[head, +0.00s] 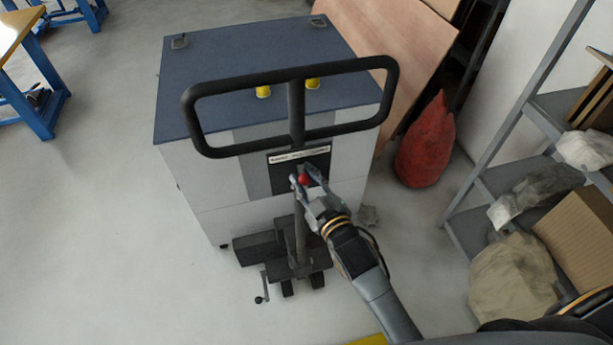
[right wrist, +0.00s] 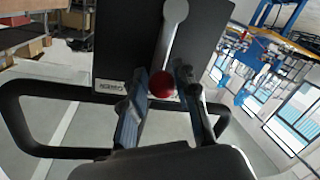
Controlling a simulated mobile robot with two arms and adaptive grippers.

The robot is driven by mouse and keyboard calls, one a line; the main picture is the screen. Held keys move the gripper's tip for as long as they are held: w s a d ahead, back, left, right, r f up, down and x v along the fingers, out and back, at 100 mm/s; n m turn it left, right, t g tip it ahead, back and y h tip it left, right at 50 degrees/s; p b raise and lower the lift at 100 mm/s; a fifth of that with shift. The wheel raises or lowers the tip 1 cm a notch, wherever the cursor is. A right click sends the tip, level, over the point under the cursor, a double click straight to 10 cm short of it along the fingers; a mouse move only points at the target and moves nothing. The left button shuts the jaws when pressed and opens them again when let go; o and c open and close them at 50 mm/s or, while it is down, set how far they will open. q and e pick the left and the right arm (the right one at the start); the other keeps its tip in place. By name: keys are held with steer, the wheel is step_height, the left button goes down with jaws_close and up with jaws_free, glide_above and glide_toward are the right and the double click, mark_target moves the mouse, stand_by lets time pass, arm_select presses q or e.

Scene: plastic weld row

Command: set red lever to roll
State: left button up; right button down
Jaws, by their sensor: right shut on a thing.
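The red lever knob (head: 304,179) sits in front of the dark panel on the front of the grey and blue cabinet machine, below its label strip (head: 299,155). My right gripper (head: 304,177) is at the knob, with its fingers on either side of it. In the right wrist view the red knob (right wrist: 162,84) shows between the two fingers of my right gripper (right wrist: 160,88). A light grey lever arm (right wrist: 173,35) runs from the knob to a round pivot on the dark panel (right wrist: 130,38). The label's words are too small to read. My left gripper is not in view.
A black loop handle (head: 190,110) stands in front of the machine (head: 200,75). Two yellow knobs (head: 263,92) show behind it. A dark pedal base and a small crank (head: 261,299) are low in front. A red sack (head: 427,145) and shelving (head: 480,185) stand right.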

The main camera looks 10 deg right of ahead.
steer(key=shift+f, duration=0.15)
steer(key=c, duration=1.1)
jaws_free()
steer(key=shift+o, duration=0.2)
steer(key=shift+s, duration=0.2)
steer(key=v, duration=1.1)
steer(key=shift+s+d, duration=0.15)
steer(key=shift+s, duration=0.15)
